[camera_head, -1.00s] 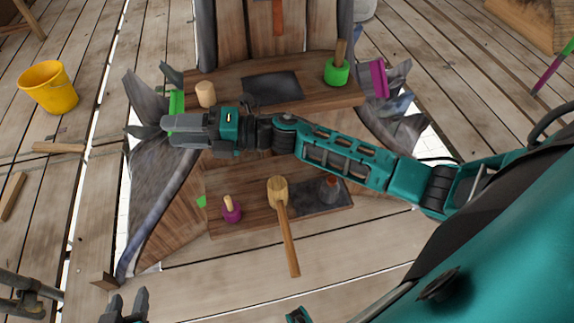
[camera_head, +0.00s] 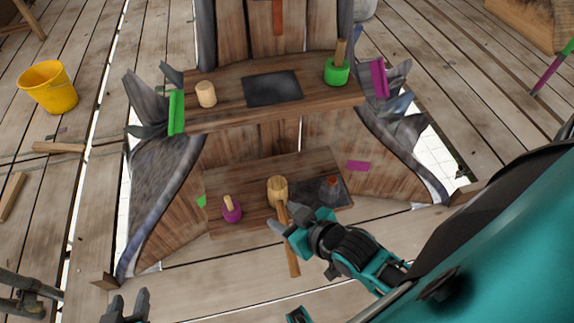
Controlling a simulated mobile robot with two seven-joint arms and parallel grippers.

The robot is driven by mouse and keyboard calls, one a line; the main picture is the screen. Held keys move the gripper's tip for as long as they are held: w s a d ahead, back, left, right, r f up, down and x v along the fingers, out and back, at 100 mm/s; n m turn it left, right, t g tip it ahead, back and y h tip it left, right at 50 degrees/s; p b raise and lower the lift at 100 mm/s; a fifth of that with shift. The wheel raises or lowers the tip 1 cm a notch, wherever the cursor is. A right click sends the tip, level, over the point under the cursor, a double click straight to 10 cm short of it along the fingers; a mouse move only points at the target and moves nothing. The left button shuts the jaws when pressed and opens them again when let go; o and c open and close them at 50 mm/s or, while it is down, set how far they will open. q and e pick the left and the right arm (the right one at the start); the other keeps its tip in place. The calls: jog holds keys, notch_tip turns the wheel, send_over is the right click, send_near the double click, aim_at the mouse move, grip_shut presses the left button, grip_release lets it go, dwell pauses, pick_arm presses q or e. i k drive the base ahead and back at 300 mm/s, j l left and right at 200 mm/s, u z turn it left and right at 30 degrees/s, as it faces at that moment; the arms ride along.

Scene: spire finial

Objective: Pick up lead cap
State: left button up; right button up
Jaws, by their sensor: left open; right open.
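A small grey cone-like piece with a reddish-brown top (camera_head: 331,188), which looks like the lead cap, stands on a dark sheet (camera_head: 305,197) on the lower wooden shelf. My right gripper (camera_head: 281,214) is open, to the left of and nearer than this piece. It is over the handle of a wooden mallet (camera_head: 278,188) and hides part of it; whether it touches the handle cannot be told. My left gripper (camera_head: 128,302) is open and empty at the bottom left, away from the shelf.
A magenta pot with a wooden peg (camera_head: 231,212) stands left of the mallet. The upper shelf (camera_head: 225,112) holds a wooden cylinder (camera_head: 206,94), a dark sheet (camera_head: 272,88) and a green pot with a handle (camera_head: 337,71). A yellow bucket (camera_head: 48,88) stands far left.

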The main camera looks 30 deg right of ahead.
aim_at(330, 187)
jog(key=z, duration=1.45)
jog(key=i+j+u, duration=0.1)
jog(key=j, duration=0.35)
jog(key=i+j+u, duration=0.1)
jog(key=j, duration=0.35)
